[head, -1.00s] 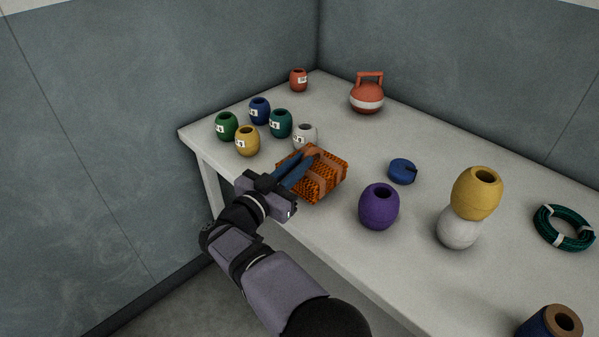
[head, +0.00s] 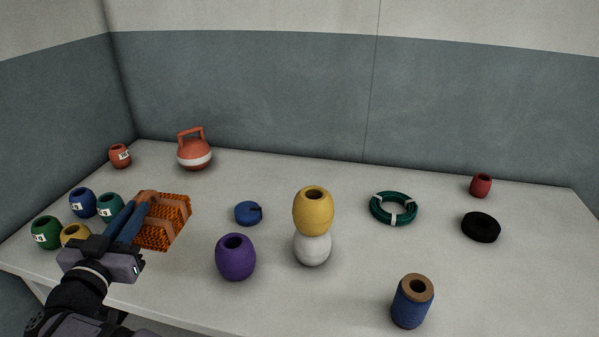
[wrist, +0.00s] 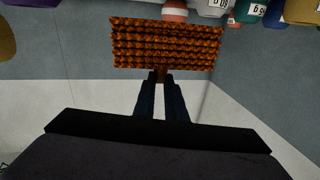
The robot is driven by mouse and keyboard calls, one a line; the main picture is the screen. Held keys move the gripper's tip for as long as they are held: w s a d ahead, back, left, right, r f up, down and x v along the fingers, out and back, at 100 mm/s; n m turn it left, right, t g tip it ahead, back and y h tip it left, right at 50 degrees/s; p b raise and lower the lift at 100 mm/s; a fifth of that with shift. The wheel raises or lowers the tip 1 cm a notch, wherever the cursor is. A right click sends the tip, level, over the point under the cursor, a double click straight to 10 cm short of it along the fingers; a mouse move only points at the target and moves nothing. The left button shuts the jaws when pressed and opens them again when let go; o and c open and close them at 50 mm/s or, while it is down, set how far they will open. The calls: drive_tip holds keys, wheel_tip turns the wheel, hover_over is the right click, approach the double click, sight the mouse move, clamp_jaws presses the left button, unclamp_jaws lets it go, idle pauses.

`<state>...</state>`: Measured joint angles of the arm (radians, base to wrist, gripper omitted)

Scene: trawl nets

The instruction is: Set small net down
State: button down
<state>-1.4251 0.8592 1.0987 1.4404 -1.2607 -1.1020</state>
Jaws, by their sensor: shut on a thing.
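The small net is an orange, knotted, folded bundle (head: 172,225) with brown straps, at the left of the table in the head view. My gripper (head: 140,206) reaches in from the lower left with its blue fingers shut on the net's brown strap. In the wrist view, the net (wrist: 166,45) lies across the fingertips of my gripper (wrist: 161,78). I cannot tell whether the net's underside touches the table. My gripper and the net hide part of the table and the small floats behind them.
Small numbered floats, green (head: 46,232), blue (head: 82,203), teal (head: 110,207) and yellow (head: 75,234), crowd the net's left. A blue disc (head: 247,213) and purple float (head: 236,257) stand to its right. A yellow float (head: 313,210) rests on a white one (head: 312,249). Table (head: 350,285) is bare between things.

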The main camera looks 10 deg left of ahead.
drive_tip(key=w+d+r+y+p, duration=0.1)
drive_tip(key=w+d+r, duration=0.25)
drive_tip(key=w, duration=0.35)
drive_tip(key=w+d+r+n+p, duration=0.1)
drive_tip(key=w+d+r, duration=0.1)
drive_tip(key=w+r, duration=0.4)
drive_tip(key=w+d+r+y+p, duration=0.1)
drive_tip(key=w+d+r, duration=0.2)
drive_tip(key=w, duration=0.5)
drive_tip(key=w+d+r+n+g+y+p, duration=0.1)
drive_tip(key=w+d+n+g+y, duration=0.15)
drive_tip(key=w+d, duration=1.2)
drive_tip(key=s+d+f+n+g+y+b, duration=0.1)
drive_tip(key=s+d+f+n+g+y, duration=0.1)
drive_tip(key=d+f+n+g+y, duration=0.7)
drive_tip(key=d+f+m+t+h, duration=0.2)
drive_tip(key=d+f+m+t, duration=0.1)
drive_tip(key=f, duration=0.9)
drive_tip(key=shift+s+f+m+t+b, duration=0.15)
drive_tip(key=shift+m+t+b, duration=0.3)
drive_tip(key=shift+t, duration=0.4)
drive_tip(key=shift+f+h, duration=0.25)
drive_tip(key=shift+f, duration=0.35)
drive_tip(key=c, duration=1.8)
unclamp_jaws()
